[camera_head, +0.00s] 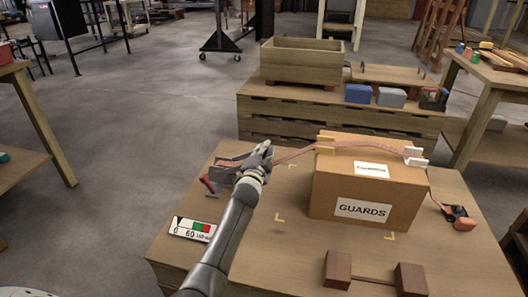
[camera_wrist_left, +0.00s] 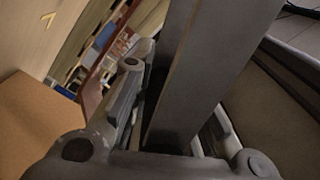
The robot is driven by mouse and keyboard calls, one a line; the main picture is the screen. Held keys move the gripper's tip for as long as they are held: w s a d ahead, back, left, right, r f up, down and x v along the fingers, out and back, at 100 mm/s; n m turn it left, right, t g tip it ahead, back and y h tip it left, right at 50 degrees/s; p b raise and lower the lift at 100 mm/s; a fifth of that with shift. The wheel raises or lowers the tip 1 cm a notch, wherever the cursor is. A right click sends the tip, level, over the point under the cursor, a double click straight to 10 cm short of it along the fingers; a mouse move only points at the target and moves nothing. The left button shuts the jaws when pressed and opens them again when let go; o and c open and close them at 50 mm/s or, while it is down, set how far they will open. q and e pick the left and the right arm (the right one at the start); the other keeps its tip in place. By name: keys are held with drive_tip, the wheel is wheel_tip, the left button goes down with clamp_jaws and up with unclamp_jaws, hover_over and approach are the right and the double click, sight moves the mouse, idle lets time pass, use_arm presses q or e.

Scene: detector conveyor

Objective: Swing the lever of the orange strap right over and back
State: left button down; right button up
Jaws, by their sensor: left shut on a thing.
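The orange strap (camera_head: 300,152) runs from my left gripper to the top of a brown box (camera_head: 330,192) labelled GUARDS and over it. Left of the box lies a grey metal buckle (camera_head: 225,172) with a red-orange piece beside it. My left gripper (camera_head: 262,154) is at the right end of this buckle. In the left wrist view a broad grey bar (camera_wrist_left: 215,60), which looks like the lever, runs between the fingers, and the gripper is shut on it. The fingers hide part of the buckle. My right gripper is not in view.
The box stands on a wooden table (camera_head: 285,262) with pale corner marks. A gauge card (camera_head: 192,229) lies at left, a dark wooden block pair (camera_head: 375,280) in front, and another buckle (camera_head: 458,216) at right. Behind stands a pallet bench (camera_head: 290,107) with a wooden crate (camera_head: 300,65).

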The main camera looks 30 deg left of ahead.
use_arm(q)
drive_tip(key=shift+d+f, duration=0.1)
drive_tip(key=shift+f, duration=0.1)
drive_tip(key=c, duration=1.3)
unclamp_jaws()
drive_tip(key=v, duration=1.2)
